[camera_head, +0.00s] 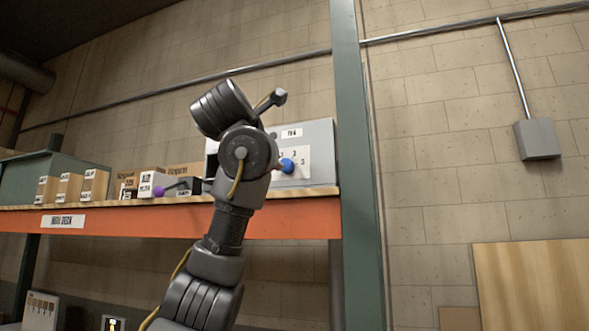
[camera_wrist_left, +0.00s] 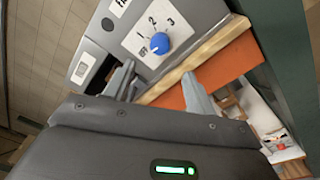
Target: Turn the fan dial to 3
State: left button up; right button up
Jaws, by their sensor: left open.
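The fan dial is a round blue knob (camera_wrist_left: 160,43) on a white plate marked 1, 2 and 3, on the front of a grey box (camera_head: 318,135). The blue knob (camera_head: 288,165) also shows in the head view, just right of my left arm. I cannot tell for certain which mark its pointer faces. My left gripper (camera_wrist_left: 159,72) is open and empty in the left wrist view, its fingers apart and short of the knob, not visibly touching it. In the head view my left wrist hides the fingers and part of the box. My right gripper is not in view.
The box stands on a wooden shelf with an orange beam (camera_head: 290,225). A green upright post (camera_head: 357,180) stands close on the right.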

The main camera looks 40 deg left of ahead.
aim_at(286, 165)
pick_arm(q)
jog(key=p+x, duration=0.2)
jog(key=x, duration=0.1)
jog(key=p+x, duration=0.5)
jog(key=shift+w+r+p, duration=0.3)
jog(key=shift+w, duration=0.15)
jog(key=shift+w+a+p, duration=0.25)
jog(key=shift+w+p, duration=0.15)
jog(key=shift+p, duration=0.05)
jog(key=shift+w+f, duration=0.25)
jog(key=shift+w, duration=0.05)
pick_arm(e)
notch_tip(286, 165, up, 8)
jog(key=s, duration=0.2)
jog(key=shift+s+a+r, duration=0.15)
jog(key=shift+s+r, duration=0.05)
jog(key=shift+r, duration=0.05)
